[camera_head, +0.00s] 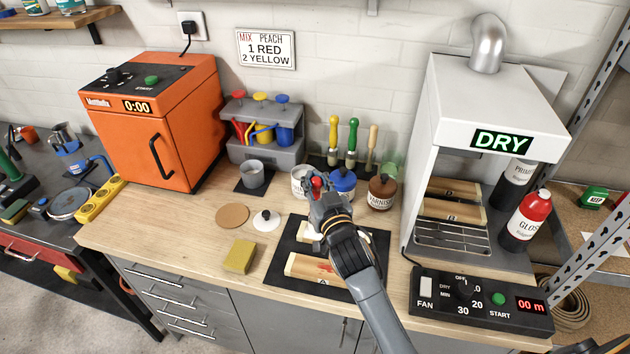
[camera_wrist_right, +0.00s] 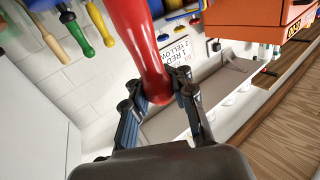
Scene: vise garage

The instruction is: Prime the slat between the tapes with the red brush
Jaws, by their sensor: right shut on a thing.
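My right gripper (camera_head: 322,200) is shut on the red brush (camera_head: 317,183), with the red handle sticking up out of the fingers. In the right wrist view the red handle (camera_wrist_right: 140,40) stands between the two fingers (camera_wrist_right: 158,98). The gripper is above the black mat (camera_head: 282,262). A pale wooden slat (camera_head: 305,266) lies on the mat, with reddish marks on it and a letter at its front edge. My wrist and forearm hide part of the slat and mat. The brush's bristles are hidden, and I cannot tell whether they touch anything. My left gripper is out of view.
Behind the gripper stand a white jar (camera_head: 299,187), a blue jar (camera_head: 342,187) and a varnish jar (camera_head: 381,196). Several brushes (camera_head: 352,140) stand behind them. The drying cabinet (camera_head: 470,95) at right holds slats (camera_head: 460,212). A yellow sponge (camera_head: 240,257) lies left of the mat.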

